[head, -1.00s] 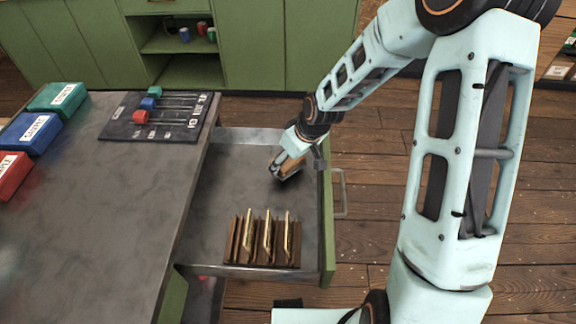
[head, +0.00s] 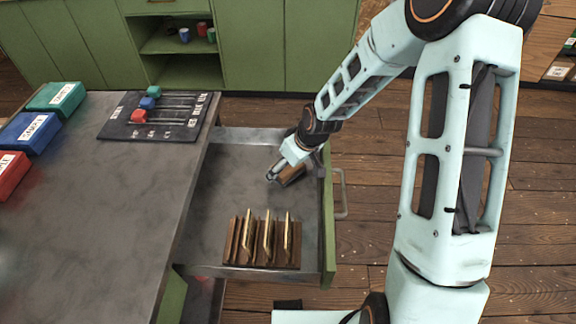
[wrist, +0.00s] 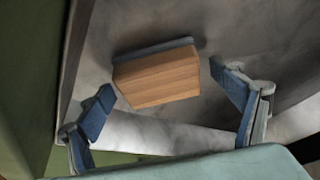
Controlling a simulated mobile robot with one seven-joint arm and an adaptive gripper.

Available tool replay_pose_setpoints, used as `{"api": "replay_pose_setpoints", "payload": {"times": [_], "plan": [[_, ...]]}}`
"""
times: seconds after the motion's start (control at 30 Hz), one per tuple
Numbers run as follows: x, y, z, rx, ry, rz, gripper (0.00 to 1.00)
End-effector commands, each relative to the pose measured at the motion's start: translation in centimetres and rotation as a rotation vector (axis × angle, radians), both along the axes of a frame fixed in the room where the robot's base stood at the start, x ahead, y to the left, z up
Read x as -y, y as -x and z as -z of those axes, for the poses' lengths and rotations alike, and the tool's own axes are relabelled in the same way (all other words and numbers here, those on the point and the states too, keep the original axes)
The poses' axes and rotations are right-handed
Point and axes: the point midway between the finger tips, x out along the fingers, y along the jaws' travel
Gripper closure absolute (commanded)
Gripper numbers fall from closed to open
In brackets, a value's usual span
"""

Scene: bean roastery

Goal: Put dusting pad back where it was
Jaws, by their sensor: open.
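The dusting pad (wrist: 157,77), a wooden block with a grey pad along one side, lies in the open drawer (head: 215,190), near its far right part. In the head view the pad (head: 292,174) is partly hidden by my gripper (head: 280,173). In the wrist view my gripper (wrist: 165,112) is open, its two blue-padded fingers spread to either side below the pad. No finger appears to touch the pad.
A brown rack with upright brass plates (head: 262,252) stands in the drawer's near part. The drawer's middle is clear.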

Motion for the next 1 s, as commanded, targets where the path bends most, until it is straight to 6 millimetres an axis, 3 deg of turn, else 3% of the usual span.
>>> {"api": "replay_pose_setpoints", "payload": {"times": [0.17,0.6,0.8,1.0], "plan": [[0.3,0.2,-1.4,0.002,-0.001,0.003,0.14],[2.6,2.6,-9.4,0.002,0.001,0.004,0.14],[3.0,3.2,-11.1,0.0,0.0,0.002,0.14],[3.2,3.4,-11.4,0.0,0.0,0.0,0.14]]}}
